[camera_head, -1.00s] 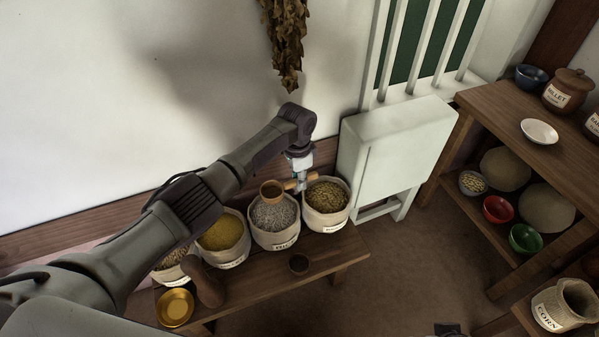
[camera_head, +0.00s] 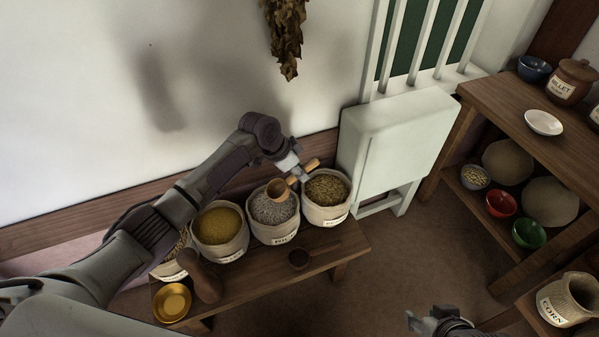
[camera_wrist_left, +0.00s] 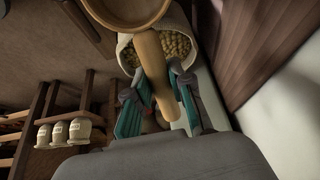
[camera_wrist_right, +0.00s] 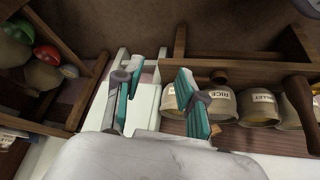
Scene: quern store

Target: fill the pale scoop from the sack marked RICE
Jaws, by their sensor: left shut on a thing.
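The pale wooden scoop (camera_head: 278,189) is held by its handle in my left gripper (camera_head: 303,175). Its bowl is tilted over the top of the RICE sack (camera_head: 287,236); I cannot tell whether it touches the pale grain. In the left wrist view the scoop's handle (camera_wrist_left: 152,62) lies between the fingers. The visible part of its bowl (camera_wrist_left: 125,8) shows bare wood inside. The RICE label also reads on a sack in the right wrist view (camera_wrist_right: 222,107). My right gripper (camera_wrist_right: 160,92) is open and empty, low at the right in the head view (camera_head: 432,322).
Sacks of yellow grain (camera_head: 220,230) and brownish grain (camera_head: 327,198) stand either side of the rice. A white cabinet (camera_head: 395,150) stands right. Shelves hold bowls and jars.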

